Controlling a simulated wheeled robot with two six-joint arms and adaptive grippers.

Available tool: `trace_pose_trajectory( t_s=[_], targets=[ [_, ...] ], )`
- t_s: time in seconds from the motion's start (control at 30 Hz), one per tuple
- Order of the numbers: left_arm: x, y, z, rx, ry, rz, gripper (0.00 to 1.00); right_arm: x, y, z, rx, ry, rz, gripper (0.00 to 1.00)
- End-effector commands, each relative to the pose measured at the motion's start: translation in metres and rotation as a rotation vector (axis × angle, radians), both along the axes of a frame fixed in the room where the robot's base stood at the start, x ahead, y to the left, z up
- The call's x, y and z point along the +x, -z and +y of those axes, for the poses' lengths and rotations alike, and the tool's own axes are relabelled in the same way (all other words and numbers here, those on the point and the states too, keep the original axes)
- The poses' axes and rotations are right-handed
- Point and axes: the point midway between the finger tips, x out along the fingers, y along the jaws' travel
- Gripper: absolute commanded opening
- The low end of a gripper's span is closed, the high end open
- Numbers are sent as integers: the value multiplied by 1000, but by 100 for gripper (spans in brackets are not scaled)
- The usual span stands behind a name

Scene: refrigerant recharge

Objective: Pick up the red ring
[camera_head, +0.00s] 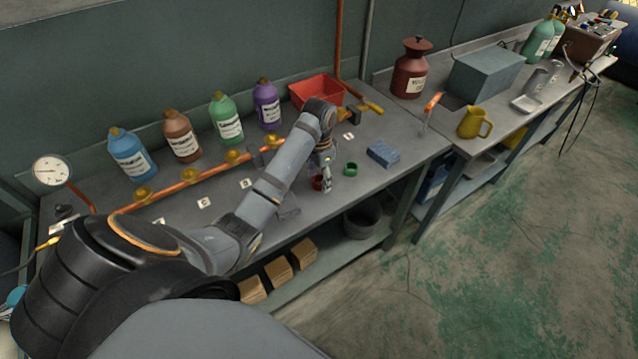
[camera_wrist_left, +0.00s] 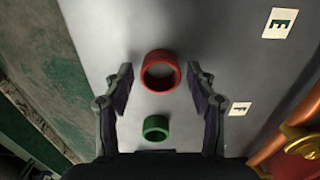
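The red ring (camera_head: 317,183) is on the workbench, near its front edge, partly hidden by my left gripper in the head view. In the left wrist view the red ring (camera_wrist_left: 160,71) shows whole, between and slightly beyond the fingertips, with a gap on each side. My left gripper (camera_head: 326,180) is open and empty above the bench; its two fingers also show in the left wrist view (camera_wrist_left: 160,75). A green ring (camera_head: 350,169) stands just right of the red one; in the left wrist view the green ring (camera_wrist_left: 156,128) is nearer the gripper's palm. My right gripper is not seen.
A blue block (camera_head: 383,155) lies right of the rings. A copper pipe (camera_head: 200,167) with brass valves runs along the bench behind my left arm. Several bottles and a red bin (camera_head: 317,88) stand at the back. White letter labels (camera_wrist_left: 279,23) lie on the bench.

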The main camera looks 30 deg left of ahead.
Motion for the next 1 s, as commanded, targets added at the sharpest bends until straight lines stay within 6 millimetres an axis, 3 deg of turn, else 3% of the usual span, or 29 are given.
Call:
trace_pose_trajectory(
  t_s=[0.03,0.2,0.47,0.67,0.77,1.0],
  targets=[
    [0,0,0,0,0,0,45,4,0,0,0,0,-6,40],
    [0,0,0,0,0,0,23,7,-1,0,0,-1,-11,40],
    [0,-1,0,0,0,0,23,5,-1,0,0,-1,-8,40],
    [0,-19,0,1,0,-2,23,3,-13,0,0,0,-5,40],
    [0,-41,1,1,0,-2,23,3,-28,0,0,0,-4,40],
    [-40,-95,-11,2,1,1,23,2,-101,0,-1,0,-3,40]
  ],
)
